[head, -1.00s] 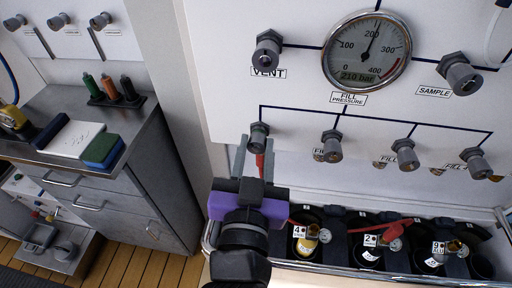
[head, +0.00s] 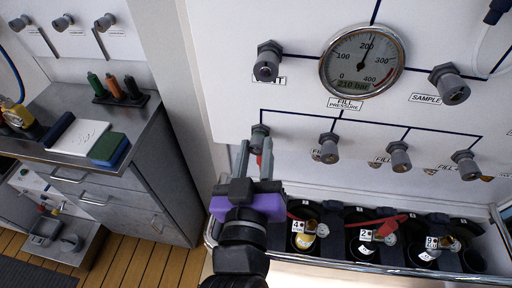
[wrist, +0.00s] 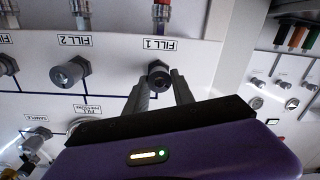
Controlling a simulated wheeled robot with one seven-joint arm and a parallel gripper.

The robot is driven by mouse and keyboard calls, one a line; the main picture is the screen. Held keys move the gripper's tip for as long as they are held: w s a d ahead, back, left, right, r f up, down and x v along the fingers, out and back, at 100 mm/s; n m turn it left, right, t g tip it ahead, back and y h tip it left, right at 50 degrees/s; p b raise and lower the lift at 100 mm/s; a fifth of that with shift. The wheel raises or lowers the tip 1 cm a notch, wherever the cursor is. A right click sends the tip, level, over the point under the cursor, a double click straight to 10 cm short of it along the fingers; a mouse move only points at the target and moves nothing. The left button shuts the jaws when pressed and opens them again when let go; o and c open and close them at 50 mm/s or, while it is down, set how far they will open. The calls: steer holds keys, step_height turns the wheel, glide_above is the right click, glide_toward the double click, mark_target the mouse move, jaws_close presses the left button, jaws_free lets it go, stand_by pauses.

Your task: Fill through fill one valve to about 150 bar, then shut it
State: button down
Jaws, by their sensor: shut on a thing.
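The fill one valve (head: 260,137) is the leftmost grey knob in the lower row of the white panel. Its label FILL 1 shows upside down in the wrist view, beside the knob (wrist: 158,76). My gripper (head: 255,158) has its two grey fingers on either side of this knob and is shut on it. The fingers hide part of the knob, and I cannot tell how far it is turned. The fill pressure gauge (head: 361,60) has its needle a little past 200, and its display reads 210 bar.
A vent knob (head: 268,61) and a sample knob (head: 449,84) are above. Other fill knobs (head: 328,148) run to the right. Cylinders with number tags (head: 304,235) stand in a rack below. A metal cabinet (head: 110,170) is at left.

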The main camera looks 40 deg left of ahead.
steer(key=c, duration=1.1)
jaws_free()
steer(key=shift+s+d, duration=0.1)
steer(key=shift+b+v, duration=0.65)
steer(key=shift+v, duration=3.15)
